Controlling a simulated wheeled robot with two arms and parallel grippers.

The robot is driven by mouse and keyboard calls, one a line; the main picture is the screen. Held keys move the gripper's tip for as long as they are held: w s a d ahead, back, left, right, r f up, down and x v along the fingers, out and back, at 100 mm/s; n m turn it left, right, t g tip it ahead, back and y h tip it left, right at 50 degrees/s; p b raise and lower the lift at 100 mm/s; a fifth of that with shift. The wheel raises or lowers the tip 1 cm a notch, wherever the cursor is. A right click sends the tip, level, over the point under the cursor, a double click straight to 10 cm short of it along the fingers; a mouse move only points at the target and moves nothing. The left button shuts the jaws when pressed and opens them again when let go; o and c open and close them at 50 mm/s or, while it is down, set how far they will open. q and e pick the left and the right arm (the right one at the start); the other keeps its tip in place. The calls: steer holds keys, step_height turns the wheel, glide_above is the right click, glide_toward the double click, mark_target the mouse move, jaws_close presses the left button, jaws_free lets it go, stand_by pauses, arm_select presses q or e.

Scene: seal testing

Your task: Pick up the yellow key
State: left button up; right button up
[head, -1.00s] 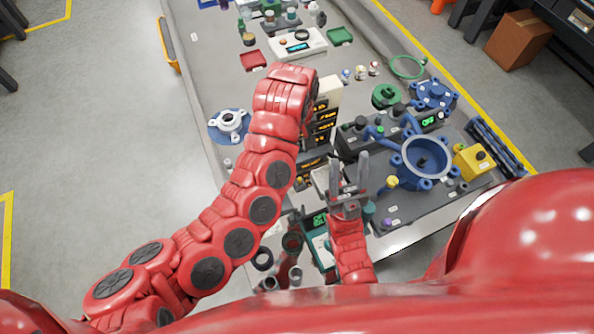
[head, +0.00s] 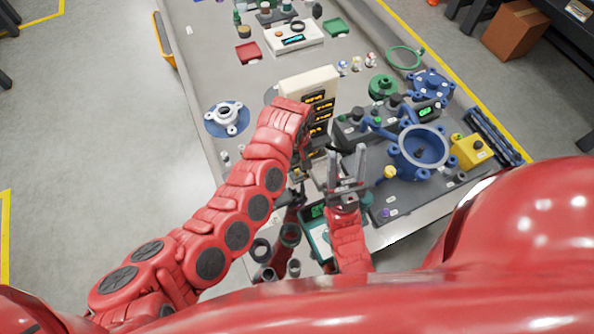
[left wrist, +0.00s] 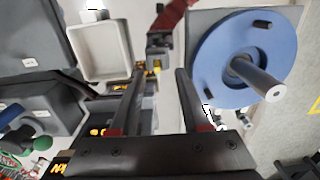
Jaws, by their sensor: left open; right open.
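I cannot pick out the yellow key for certain. A cream rack (head: 296,84) holds several dark units with yellow markings (head: 320,105) in the head view. My left gripper is mostly hidden behind its own forearm there, beside the rack. In the left wrist view my left gripper (left wrist: 158,72) is open, with nothing held between its fingers. A dark piece with yellow marks (left wrist: 153,64) shows beyond the fingertips. My right gripper (head: 347,152) is open and empty in front of the rack, its two fingers pointing up the picture.
A blue round flange (head: 421,148) and a yellow box (head: 470,151) stand on the right. A white-hubbed blue disc (head: 228,118) lies on the left. Red (head: 248,53) and green (head: 335,28) trays are at the back. The table's left part is fairly clear.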

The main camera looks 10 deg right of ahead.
arm_select(q)
steer(key=shift+w+d+f, duration=0.1)
steer(key=shift+d+f, duration=0.1)
steer(key=shift+f, duration=1.7)
jaws_close()
